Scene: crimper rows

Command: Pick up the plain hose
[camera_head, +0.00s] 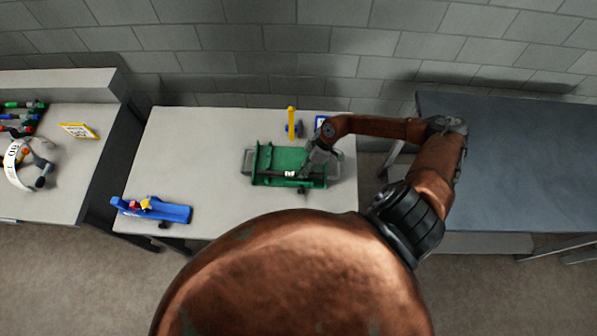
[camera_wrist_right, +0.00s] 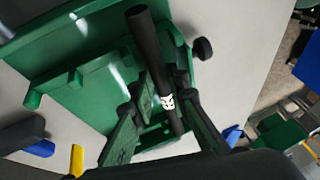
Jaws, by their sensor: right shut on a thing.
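A black hose (camera_wrist_right: 152,60) with a white printed mark runs between the two fingers of my right gripper (camera_wrist_right: 162,92) in the right wrist view. In the head view, the right gripper (camera_head: 305,172) reaches down from the right onto a green fixture (camera_head: 275,157) on the middle table. The gripper is shut on the hose. The hose shows in the head view as a thin dark bar with a white patch (camera_head: 289,174), along the fixture's front side. I cannot tell whether the hose is clear of the fixture. My left gripper is not in view.
A blue holder (camera_head: 165,212) with small coloured parts sits at the table's front left. A dark table (camera_head: 520,150) stands right.

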